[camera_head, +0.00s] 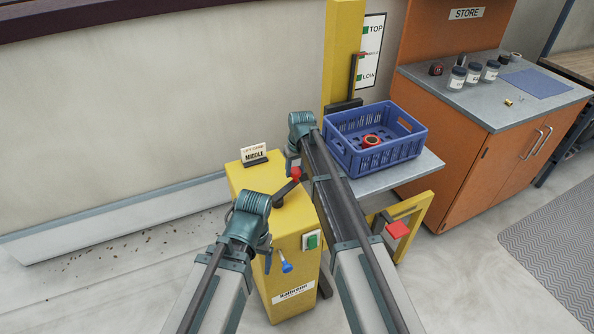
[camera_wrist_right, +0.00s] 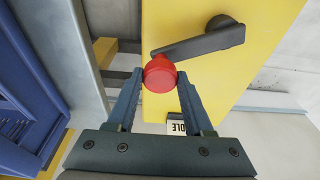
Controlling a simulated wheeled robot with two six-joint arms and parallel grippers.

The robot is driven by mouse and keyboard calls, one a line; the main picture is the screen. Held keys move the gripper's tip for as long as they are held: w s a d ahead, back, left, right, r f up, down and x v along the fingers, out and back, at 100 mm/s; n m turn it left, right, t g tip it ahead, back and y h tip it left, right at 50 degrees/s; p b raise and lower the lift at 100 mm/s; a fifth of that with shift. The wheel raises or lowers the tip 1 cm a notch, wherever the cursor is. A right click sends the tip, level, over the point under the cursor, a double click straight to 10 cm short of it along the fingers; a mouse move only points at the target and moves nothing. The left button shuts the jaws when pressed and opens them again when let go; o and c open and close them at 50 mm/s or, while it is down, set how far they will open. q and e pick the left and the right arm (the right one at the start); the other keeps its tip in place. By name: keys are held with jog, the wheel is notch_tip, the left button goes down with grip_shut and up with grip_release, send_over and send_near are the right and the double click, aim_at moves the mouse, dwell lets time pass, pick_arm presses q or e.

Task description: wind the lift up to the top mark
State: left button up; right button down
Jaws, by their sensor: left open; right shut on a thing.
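The yellow lift post (camera_head: 343,50) stands by a white scale board (camera_head: 374,50) with green marks at TOP and LOW. A small red pointer (camera_head: 364,54) sits between them. The lift's grey platform (camera_head: 420,170) carries a blue crate (camera_head: 372,160). The dark crank (camera_head: 283,192) is on top of a yellow box (camera_head: 290,225); its red knob (camera_head: 296,173) also shows in the right wrist view (camera_wrist_right: 160,74). My right gripper (camera_wrist_right: 160,80) is shut on this knob. My left gripper (camera_head: 266,248) is open beside the box, its fingertips hard to see.
A card reading MIDDLE (camera_head: 254,155) stands on the box. A green switch (camera_head: 311,240) and a blue-knobbed lever (camera_head: 286,266) are on its sides. A red pad (camera_head: 397,229) is by the yellow frame. An orange cabinet (camera_head: 480,170) with jars stands right.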

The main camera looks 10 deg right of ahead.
jog(key=shift+w+a, duration=0.45)
jog(key=shift+w, duration=0.3)
jog(key=shift+a, duration=0.1)
jog(key=shift+w+a, duration=0.4)
jog(key=shift+a, duration=0.15)
jog(key=shift+w+a, duration=0.1)
jog(key=shift+a, duration=0.15)
jog(key=shift+w+a, duration=0.35)
jog(key=shift+a, duration=0.65)
jog(key=shift+a, duration=0.15)
